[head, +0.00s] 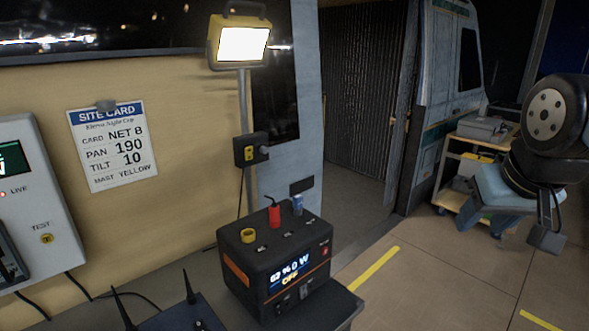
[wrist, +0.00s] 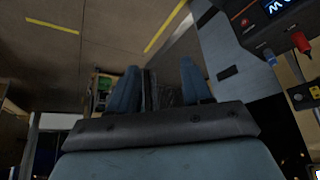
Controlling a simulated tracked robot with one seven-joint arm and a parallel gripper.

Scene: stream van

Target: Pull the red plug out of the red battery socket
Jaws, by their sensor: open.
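The red plug (head: 275,216) stands upright in the top of the black battery box (head: 236,262); its socket is hidden beneath it. A blue plug (head: 298,205) stands to its right and a yellow one (head: 248,235) to its left. The battery's display reads 63 %, 0 W and OFF. My gripper (wrist: 160,80) is open, with two blue-grey fingers apart and nothing between them. In the head view my arm's end is at the right, well away from the battery. The red plug also shows at the upper right of the wrist view (wrist: 303,43).
The battery stands on a dark bench (head: 338,304), beside a dark device with antennas (head: 185,316). A lamp post (head: 251,190) with a yellow-and-black box (head: 250,150) rises behind it. A cart (head: 466,175) stands at the right. The floor between is clear, with yellow stripes.

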